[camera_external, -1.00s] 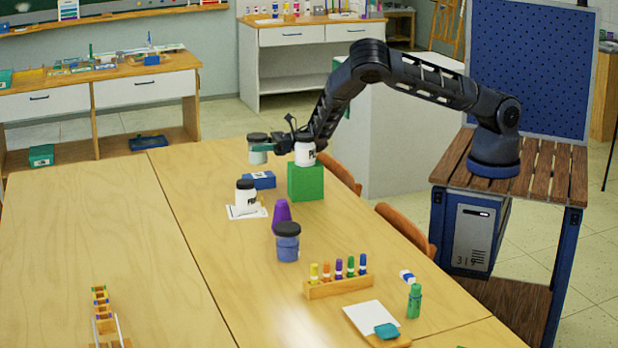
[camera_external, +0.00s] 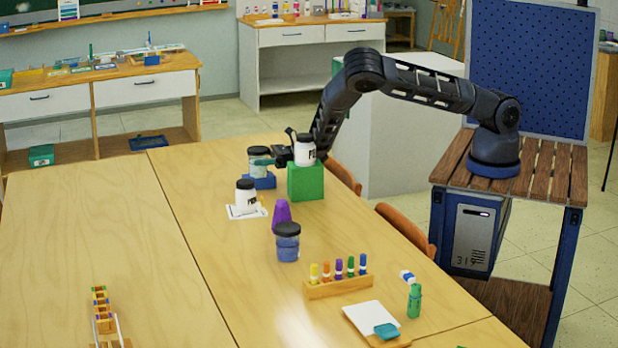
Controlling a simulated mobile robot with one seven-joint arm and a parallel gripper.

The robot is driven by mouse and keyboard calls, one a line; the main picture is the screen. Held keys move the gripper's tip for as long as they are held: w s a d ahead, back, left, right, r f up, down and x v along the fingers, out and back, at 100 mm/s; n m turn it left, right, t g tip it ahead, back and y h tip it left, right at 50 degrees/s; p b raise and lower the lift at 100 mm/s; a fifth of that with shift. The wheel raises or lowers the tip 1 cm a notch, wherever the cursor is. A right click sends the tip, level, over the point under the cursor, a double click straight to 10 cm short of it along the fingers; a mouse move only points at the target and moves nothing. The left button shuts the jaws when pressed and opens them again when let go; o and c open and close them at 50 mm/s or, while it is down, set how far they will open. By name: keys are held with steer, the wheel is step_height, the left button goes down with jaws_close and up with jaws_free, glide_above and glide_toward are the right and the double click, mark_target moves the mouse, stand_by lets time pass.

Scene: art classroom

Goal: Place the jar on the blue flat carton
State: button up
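A jar (camera_external: 257,169) with a dark lid and pale greenish-grey contents is at the far end of the table. My gripper (camera_external: 262,161) is shut around its side, reaching in from the right. The blue flat carton (camera_external: 264,183) lies directly below the jar, and the jar hides part of its top. The jar is upright, with its bottom at the carton's top. I cannot tell whether it rests there or hovers slightly above.
A white jar (camera_external: 305,154) stands on a green block (camera_external: 306,182) close beside my gripper. Another white jar (camera_external: 246,195) stands on a white sheet in front. A purple cup (camera_external: 281,213) and a blue jar (camera_external: 287,246) stand nearer. The table's left half is mostly clear.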

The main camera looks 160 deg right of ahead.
steer(key=shift+r, duration=0.1)
steer(key=v, duration=1.2)
stand_by(0.5)
